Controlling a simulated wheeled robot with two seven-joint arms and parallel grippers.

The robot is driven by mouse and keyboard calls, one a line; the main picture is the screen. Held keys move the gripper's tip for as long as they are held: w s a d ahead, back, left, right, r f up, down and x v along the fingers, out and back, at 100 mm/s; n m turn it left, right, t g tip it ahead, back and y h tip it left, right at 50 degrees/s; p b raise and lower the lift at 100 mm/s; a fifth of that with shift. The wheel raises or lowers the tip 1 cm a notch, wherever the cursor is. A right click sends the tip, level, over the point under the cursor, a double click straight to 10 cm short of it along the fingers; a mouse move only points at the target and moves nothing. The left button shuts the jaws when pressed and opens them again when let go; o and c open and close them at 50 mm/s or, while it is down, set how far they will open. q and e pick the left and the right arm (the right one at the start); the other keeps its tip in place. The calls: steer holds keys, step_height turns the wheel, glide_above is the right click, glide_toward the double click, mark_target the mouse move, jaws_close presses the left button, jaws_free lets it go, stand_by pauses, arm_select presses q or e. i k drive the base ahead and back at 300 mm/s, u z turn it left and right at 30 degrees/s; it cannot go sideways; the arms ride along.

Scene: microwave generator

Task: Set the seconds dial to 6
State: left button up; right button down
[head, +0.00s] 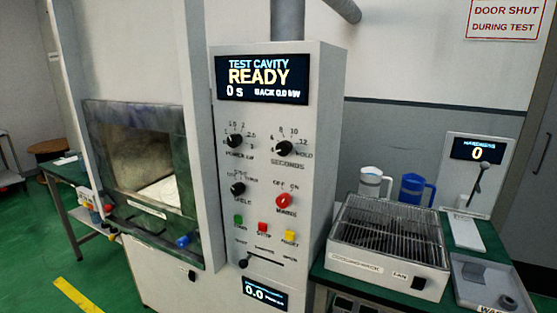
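The seconds dial (284,148) is a black round knob on the grey control panel, above the label SECONDS. Numbers including 8, 10 and 12 and the word HOLD ring it. A pale mark seems to lie on the knob's left side, but the exact number it points at is too small to tell. The panel display (262,80) above reads TEST CAVITY, READY, 0 S and BACK 0.0 kW. Neither of my grippers is in view.
The power dial (234,141), cycle dial (237,188) and red mains switch (283,201) sit close around it. Green, red and yellow buttons are below. A glass-fronted cavity door (145,185) is left; a cooling rack (390,240) and mugs stand right. Space before the panel looks clear.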

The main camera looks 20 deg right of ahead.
mark_target(283, 149)
steer(key=k, duration=0.9)
steer(key=z, duration=1.45)
steer(key=i, duration=0.5)
steer(key=u, duration=0.05)
